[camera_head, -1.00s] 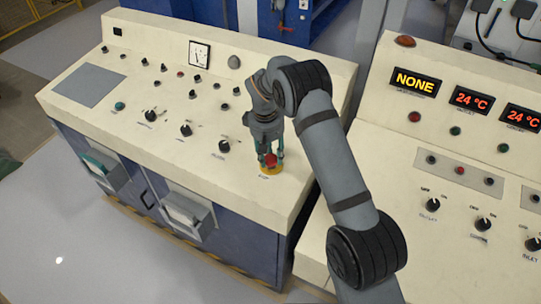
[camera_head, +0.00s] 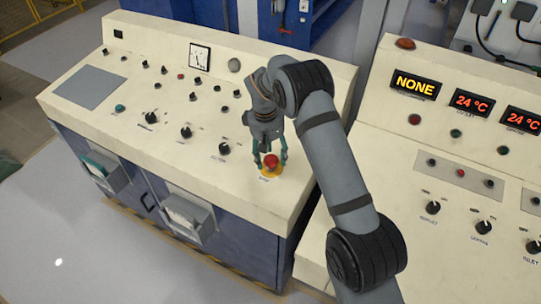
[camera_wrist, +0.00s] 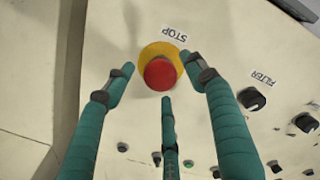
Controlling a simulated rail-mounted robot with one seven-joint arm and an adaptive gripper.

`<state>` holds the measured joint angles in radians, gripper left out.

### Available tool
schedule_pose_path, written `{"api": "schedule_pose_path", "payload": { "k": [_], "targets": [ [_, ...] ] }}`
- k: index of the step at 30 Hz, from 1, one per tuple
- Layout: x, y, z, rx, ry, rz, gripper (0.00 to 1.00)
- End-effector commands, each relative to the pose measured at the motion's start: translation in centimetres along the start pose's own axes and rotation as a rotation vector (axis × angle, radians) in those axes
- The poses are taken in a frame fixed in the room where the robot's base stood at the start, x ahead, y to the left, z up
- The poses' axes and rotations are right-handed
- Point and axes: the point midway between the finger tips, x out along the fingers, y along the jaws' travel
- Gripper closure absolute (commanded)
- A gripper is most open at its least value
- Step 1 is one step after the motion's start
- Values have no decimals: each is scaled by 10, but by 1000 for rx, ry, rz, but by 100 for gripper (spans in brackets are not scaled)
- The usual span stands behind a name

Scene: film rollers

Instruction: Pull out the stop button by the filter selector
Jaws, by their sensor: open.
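The stop button is a red mushroom head (camera_head: 271,160) on a yellow base at the front right corner of the left console. In the wrist view the red button (camera_wrist: 160,73) sits near the top middle, with the STOP label beyond it. My gripper (camera_head: 270,158) is over the button with its green fingers spread. In the wrist view my gripper (camera_wrist: 161,80) is open, with fingers left, right and below the button, apart from it. The filter selector (camera_wrist: 251,98) is a black knob to the right; it also shows in the head view (camera_head: 224,148).
The left console's sloped panel (camera_head: 140,95) carries several knobs, small buttons and a gauge (camera_head: 200,57). A second console with displays (camera_head: 416,84) and knobs stands to the right, past a gap. The panel just around the button is clear.

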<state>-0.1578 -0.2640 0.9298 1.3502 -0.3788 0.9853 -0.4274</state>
Motion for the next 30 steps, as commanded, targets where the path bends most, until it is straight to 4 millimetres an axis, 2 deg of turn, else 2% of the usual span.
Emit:
{"api": "schedule_pose_path", "payload": {
  "k": [6,10,21,24,30],
  "targets": [
    [-1,0,0,0,1,0,45],
    [-12,0,-1,0,3,1,45],
    [-86,1,-2,1,4,1,45],
    [-102,1,-2,0,4,1,45],
    [-118,0,-1,0,1,0,45]
  ]
}}
